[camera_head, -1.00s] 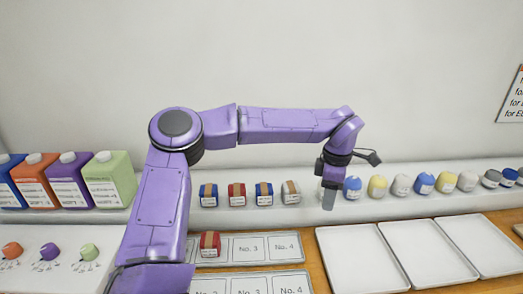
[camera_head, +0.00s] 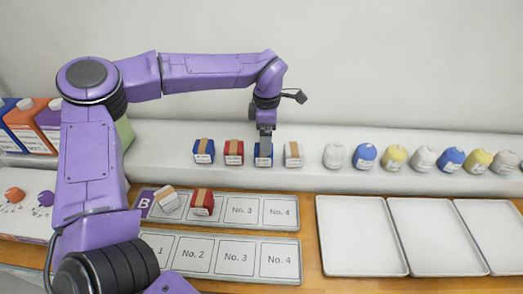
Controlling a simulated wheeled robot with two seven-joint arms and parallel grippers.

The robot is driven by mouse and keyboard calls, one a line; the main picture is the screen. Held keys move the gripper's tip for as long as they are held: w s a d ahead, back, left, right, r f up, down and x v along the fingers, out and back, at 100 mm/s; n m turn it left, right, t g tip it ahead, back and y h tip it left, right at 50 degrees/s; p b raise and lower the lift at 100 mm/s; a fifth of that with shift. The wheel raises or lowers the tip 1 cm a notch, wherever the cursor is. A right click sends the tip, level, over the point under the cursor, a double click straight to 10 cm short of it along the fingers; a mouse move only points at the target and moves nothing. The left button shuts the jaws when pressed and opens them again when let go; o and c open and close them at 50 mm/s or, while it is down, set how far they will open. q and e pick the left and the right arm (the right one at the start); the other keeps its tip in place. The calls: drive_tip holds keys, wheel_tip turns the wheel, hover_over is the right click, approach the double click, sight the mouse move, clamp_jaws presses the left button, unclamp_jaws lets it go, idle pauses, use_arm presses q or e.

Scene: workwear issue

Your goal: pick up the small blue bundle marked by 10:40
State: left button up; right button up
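Two small blue bundles with tan bands and white labels stand on the white ledge: a left one (camera_head: 204,151) and a right one (camera_head: 264,160). Their label writing is too small to read. A red bundle (camera_head: 234,152) stands between them, and a white bundle (camera_head: 293,154) stands right of them. My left gripper (camera_head: 265,142) points down at the right blue bundle, its fingers at the bundle's top and hiding part of it. I cannot tell whether the fingers are closed on it. My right gripper is not in view.
A numbered card marked B (camera_head: 241,225) carries a white bundle (camera_head: 166,199) and a red bundle (camera_head: 202,202). Another numbered card (camera_head: 196,269) lies in front. Empty white trays (camera_head: 360,235) lie at right. Coloured jugs (camera_head: 30,125) stand at left.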

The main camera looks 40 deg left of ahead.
use_arm(q)
drive_tip(key=f, duration=0.2)
drive_tip(key=f+p, duration=0.1)
drive_tip(key=f, duration=0.1)
drive_tip(key=f+p, duration=0.1)
drive_tip(key=f, duration=0.1)
drive_tip(key=shift+s+a+f, duration=0.1)
drive_tip(key=shift+s+a, duration=0.15)
drive_tip(key=shift+a, duration=0.1)
drive_tip(key=shift+f, duration=0.2)
drive_tip(key=shift+d, duration=0.15)
drive_tip(key=c, duration=1)
drive_tip(key=shift+c, duration=0.3)
drive_tip(key=shift+r, duration=0.15)
